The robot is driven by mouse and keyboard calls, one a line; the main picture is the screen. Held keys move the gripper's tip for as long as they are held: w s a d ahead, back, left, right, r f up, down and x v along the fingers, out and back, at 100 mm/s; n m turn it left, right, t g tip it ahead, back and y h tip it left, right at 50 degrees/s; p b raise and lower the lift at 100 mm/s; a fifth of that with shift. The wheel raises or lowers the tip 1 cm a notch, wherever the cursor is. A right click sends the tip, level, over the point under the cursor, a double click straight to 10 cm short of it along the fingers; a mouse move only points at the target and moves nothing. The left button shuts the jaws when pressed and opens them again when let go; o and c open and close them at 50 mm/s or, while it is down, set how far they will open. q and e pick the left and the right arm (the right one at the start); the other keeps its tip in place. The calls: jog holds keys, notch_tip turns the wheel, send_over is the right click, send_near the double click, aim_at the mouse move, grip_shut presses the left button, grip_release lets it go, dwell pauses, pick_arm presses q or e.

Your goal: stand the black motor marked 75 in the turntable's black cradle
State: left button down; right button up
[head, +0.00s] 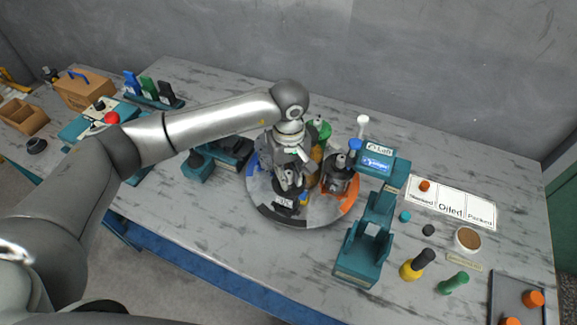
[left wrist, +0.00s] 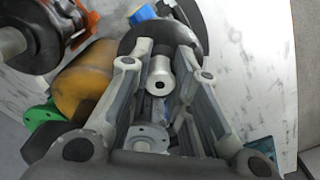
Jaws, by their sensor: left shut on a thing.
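My left gripper (head: 289,178) is over the front left part of the round turntable (head: 270,213). It is shut on a motor, taken to be the black motor marked 75; its pale shaft and flange (left wrist: 158,82) show between the fingers in the left wrist view. Much of its body is hidden by the fingers. A small white label (head: 284,203) shows just below the gripper, too small to read surely. A black curved piece (left wrist: 188,22), perhaps the cradle, lies beyond the fingertips. I cannot tell whether the motor rests in it. My right gripper is out of view.
A dark motor (head: 338,180) stands on the orange sector. A yellow part (left wrist: 86,78) and a green part (head: 321,130) are close behind the gripper. A teal stand with a screen (head: 376,163) is just right of the turntable. The table's front left is clear.

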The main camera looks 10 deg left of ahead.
pick_arm(q)
jog(key=shift+r, duration=0.15)
jog(key=shift+d, duration=0.1)
jog(key=c, duration=1.3)
grip_release()
jog(key=shift+s+f, duration=0.15)
jog(key=shift+f, duration=0.05)
jog(key=shift+r, duration=0.1)
jog(key=shift+r, duration=0.2)
notch_tip(320, 180, up, 12)
jog(key=b, duration=0.3)
jog(key=shift+f, duration=0.15)
